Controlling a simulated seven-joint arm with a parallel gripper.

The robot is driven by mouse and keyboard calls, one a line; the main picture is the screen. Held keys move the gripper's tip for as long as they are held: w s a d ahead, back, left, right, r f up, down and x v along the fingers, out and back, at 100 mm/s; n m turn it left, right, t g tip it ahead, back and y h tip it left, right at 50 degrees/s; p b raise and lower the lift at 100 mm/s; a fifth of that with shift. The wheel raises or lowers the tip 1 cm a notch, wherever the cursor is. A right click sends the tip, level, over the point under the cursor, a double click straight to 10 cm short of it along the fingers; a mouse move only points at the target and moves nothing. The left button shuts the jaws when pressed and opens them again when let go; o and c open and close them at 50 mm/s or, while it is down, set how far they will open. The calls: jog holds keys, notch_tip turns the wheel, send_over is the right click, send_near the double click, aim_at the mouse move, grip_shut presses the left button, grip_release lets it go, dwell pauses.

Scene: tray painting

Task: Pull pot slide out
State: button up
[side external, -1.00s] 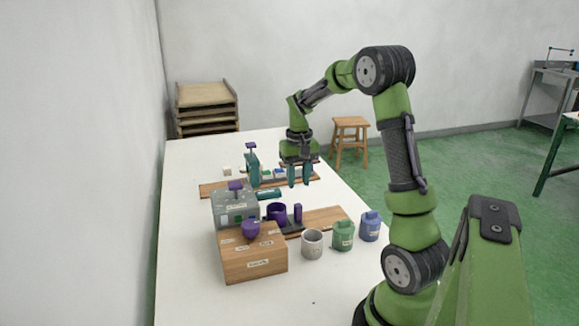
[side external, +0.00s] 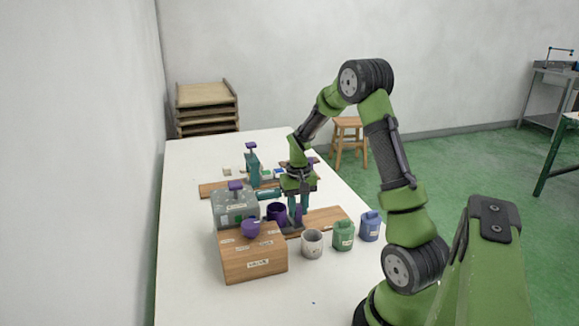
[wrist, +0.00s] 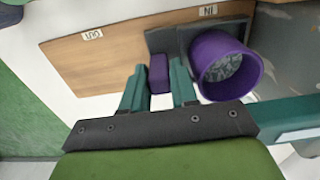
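The pot slide is a dark grey plate (wrist: 172,42) carrying a purple pot (wrist: 227,66) and an upright purple handle (wrist: 158,73). The pot also shows in the side view (side external: 277,210). The slide sits at the IN end of a wooden board (wrist: 115,55), which has an OUT label (wrist: 92,34) at its other end. My gripper (wrist: 158,68) is open, its teal fingers on either side of the handle with gaps on both sides. In the side view my gripper (side external: 298,210) is low at the handle; finger depth is hard to tell.
A grey box (side external: 228,210) with a teal nozzle stands beside the pot. A wooden box (side external: 253,265) with a purple knob is in front. A grey cup (side external: 312,244), green jar (side external: 343,236) and blue jar (side external: 370,227) stand near the board's OUT end.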

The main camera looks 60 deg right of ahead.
grip_shut()
jog(key=s+d, duration=1)
jog(key=shift+s+d, duration=0.15)
jog(key=shift+d, duration=0.05)
jog(key=shift+o, duration=1.4)
grip_release()
jog(key=shift+s+d, duration=0.1)
jog(key=shift+r, duration=0.1)
notch_tip(320, 180, up, 17)
jog(key=shift+a, duration=0.2)
